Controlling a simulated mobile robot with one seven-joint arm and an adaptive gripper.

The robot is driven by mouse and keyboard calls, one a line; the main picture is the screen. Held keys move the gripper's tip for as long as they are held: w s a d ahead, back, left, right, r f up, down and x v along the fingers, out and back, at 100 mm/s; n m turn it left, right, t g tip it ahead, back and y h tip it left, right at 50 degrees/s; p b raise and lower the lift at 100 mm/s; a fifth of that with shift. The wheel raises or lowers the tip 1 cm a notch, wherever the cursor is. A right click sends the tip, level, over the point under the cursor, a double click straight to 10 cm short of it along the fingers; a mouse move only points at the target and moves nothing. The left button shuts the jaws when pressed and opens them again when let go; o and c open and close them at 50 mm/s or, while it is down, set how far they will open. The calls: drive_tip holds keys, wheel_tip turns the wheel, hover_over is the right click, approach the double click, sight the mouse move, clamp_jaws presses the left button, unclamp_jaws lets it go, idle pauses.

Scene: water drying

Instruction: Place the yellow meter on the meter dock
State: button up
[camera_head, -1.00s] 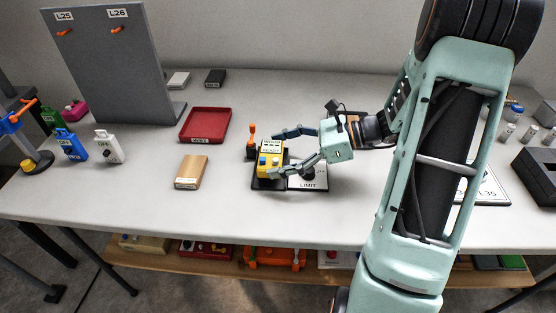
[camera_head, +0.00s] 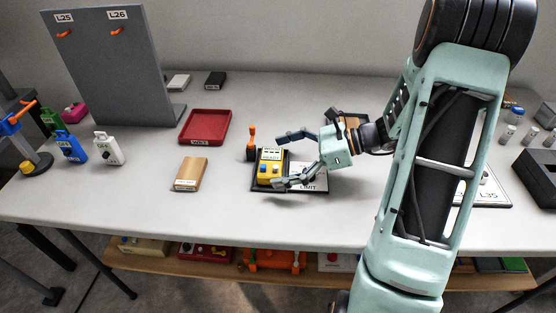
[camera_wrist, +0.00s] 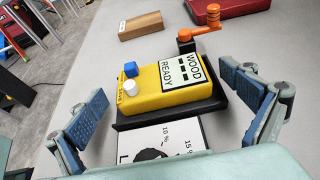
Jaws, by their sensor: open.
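The yellow meter (camera_head: 268,172) lies on the black meter dock (camera_head: 286,161) in the head view, its label showing READY. In the wrist view, the meter (camera_wrist: 170,85), with a blue and a white knob, rests on the dock's black base (camera_wrist: 172,112), and its label reads WOOD READY. My gripper (camera_head: 279,161) is open, with one finger on each side of the meter. In the wrist view, both fingers stand clear of the meter. The meter's underside is hidden.
An orange lever (camera_head: 252,138) stands by the dock's far left corner. A white LIMIT card (camera_head: 315,178) lies right of the dock, partly under my gripper. A wooden block (camera_head: 191,174) and a red tray (camera_head: 205,127) sit to the left. The front table strip is clear.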

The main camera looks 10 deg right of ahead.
drive_tip(key=p+v, duration=0.2)
drive_tip(key=v, duration=1)
drive_tip(key=shift+r+p, duration=0.15)
drive_tip(key=shift+p, duration=0.15)
